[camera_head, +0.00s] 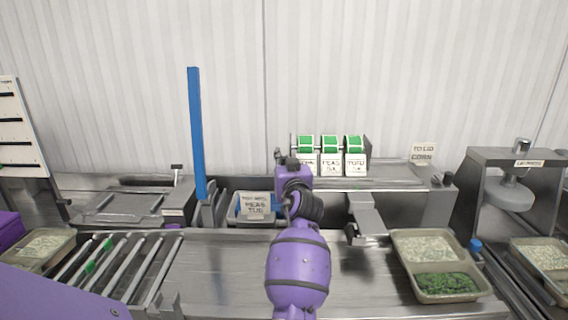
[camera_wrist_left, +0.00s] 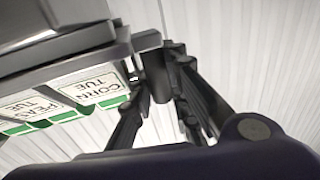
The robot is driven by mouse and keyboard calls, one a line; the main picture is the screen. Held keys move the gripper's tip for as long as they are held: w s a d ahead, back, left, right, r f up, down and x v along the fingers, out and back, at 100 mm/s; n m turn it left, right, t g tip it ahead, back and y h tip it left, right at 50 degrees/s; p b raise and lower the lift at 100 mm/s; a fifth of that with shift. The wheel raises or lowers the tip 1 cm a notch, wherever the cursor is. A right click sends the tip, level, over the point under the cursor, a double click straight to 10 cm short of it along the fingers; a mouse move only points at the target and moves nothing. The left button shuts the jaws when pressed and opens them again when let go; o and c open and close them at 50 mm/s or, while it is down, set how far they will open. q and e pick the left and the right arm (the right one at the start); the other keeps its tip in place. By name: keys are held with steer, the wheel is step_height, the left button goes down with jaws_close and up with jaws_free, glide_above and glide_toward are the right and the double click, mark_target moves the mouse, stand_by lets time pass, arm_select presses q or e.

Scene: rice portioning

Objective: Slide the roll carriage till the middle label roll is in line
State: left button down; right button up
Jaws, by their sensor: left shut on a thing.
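The roll carriage (camera_head: 368,147) stands on the back ledge with three green-and-white label rolls side by side. The middle label roll (camera_head: 330,145) has a PEAS label hanging below it; it also shows in the left wrist view (camera_wrist_left: 30,108). The right roll (camera_head: 354,145) reads TOFU. My right gripper is out of view.
A tray with a PEAS TUE card (camera_head: 257,204) sits left of my forearm. A metal bracket (camera_head: 366,215) stands right of it. A filled two-part tray (camera_head: 395,262) is at the right, and a tall blue post (camera_head: 196,130) rises at the left. A CORN sign (camera_head: 423,153) stands right of the carriage.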

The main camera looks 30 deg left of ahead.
mark_target(308, 160)
arm_select(q)
steer(key=w+d, duration=0.1)
steer(key=w+d+f+b, duration=0.1)
steer(key=d+b, duration=0.1)
steer(key=d, duration=0.1)
steer(key=shift+w+d+f, duration=0.1)
steer(key=shift+w+f, duration=0.05)
steer(key=shift+w, duration=0.25)
steer(key=shift+w+d+b, duration=0.4)
steer(key=shift+d+b, duration=0.2)
steer(key=shift+d, duration=0.1)
steer(key=shift+w+d+r, duration=0.3)
steer(key=shift+d+r, duration=0.05)
steer(key=shift+d, duration=0.25)
steer(key=shift+s+a+r, duration=0.1)
steer(key=shift+a, duration=0.05)
steer(key=c, duration=2)
jaws_free()
steer(key=shift+o, duration=0.4)
steer(key=shift+s+r, duration=0.1)
steer(key=shift+r, duration=0.1)
steer(key=v, duration=1.2)
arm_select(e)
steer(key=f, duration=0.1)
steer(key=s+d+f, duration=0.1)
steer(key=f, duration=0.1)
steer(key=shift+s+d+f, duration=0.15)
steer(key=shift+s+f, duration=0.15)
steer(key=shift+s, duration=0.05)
